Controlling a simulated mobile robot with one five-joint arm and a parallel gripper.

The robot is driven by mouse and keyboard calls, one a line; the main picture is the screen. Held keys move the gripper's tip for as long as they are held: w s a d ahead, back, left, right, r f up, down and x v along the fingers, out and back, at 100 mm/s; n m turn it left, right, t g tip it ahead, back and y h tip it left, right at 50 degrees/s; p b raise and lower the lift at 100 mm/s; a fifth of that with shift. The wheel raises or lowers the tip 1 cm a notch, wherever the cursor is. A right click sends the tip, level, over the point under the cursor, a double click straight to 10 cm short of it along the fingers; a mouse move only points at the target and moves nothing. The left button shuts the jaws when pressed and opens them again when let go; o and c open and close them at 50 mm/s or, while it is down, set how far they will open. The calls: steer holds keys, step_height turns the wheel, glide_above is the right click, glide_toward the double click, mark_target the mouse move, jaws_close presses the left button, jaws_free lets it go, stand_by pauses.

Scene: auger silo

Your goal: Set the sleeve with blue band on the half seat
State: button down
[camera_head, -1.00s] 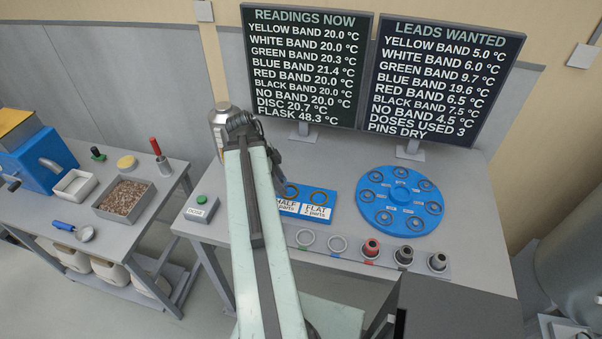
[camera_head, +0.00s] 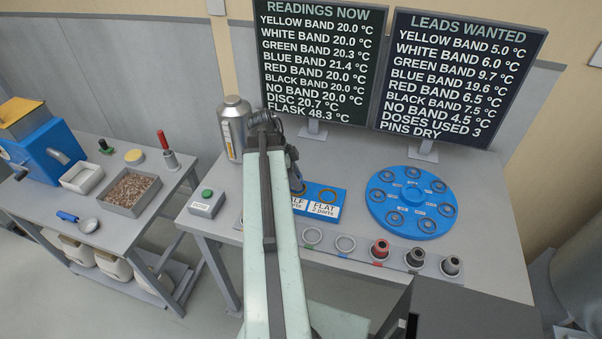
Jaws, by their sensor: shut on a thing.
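My gripper (camera_head: 293,163) is mostly hidden behind my arm. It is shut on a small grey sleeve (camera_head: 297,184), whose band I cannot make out. The sleeve is at the left part of the blue seat block (camera_head: 317,186), over or at the half seat, behind the HALF label (camera_head: 299,203). I cannot tell whether it touches the seat, whose ring is covered. The flat seat (camera_head: 327,195) beside it is an empty ring. In the front rack (camera_head: 397,261), the blue-marked place (camera_head: 345,243) is empty.
The green-marked place (camera_head: 312,236) is empty. The red-band sleeve (camera_head: 380,249), black-band sleeve (camera_head: 415,257) and plain sleeve (camera_head: 451,265) stand in the rack. A round blue disc (camera_head: 411,198) lies to the right. A steel flask (camera_head: 233,125) stands behind left, and a dose button box (camera_head: 206,202) at left.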

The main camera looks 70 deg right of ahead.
steer(key=shift+f+b, duration=0.5)
steer(key=shift+b, duration=0.1)
steer(key=shift+f, duration=0.1)
steer(key=c, duration=0.9)
jaws_free()
steer(key=p+v, duration=1.2)
steer(key=v, duration=0.1)
steer(key=shift+s+r, duration=0.2)
steer(key=shift+r, duration=0.05)
